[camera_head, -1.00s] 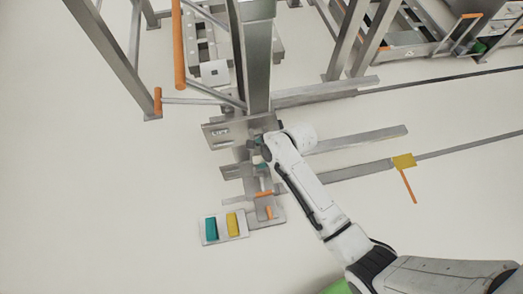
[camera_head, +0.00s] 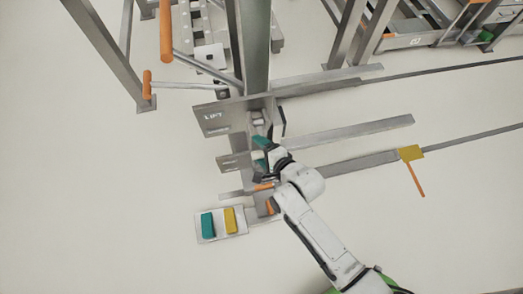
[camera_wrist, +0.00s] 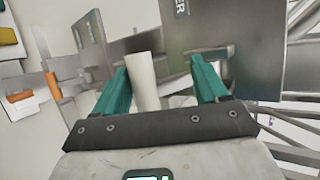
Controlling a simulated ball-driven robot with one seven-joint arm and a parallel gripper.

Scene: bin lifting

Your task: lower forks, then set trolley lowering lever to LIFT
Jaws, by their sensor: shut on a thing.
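My gripper (camera_head: 259,152) is at the trolley column, just right of the two stacked metal plates. Its teal fingers show in the wrist view (camera_wrist: 163,84), apart, with a pale cylindrical handle (camera_wrist: 145,80) between them, nearer the left finger. The gripper is shut on this handle, which seems to be the lowering lever. The upper plate (camera_head: 210,110) reads LIFT; the lower plate (camera_head: 230,163) has lettering too small to read. In the wrist view, letters ending in "ER" show on a large plate (camera_wrist: 235,50). Fork-like bars (camera_head: 345,133) lie low to the right.
A pale panel (camera_head: 220,237) with a teal block (camera_head: 208,225) and a yellow block (camera_head: 230,220) lies in front. Orange-gripped bars (camera_head: 166,35) and a metal frame (camera_head: 105,50) stand at upper left. A yellow piece with an orange handle (camera_head: 411,153) lies right. Floor at left is clear.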

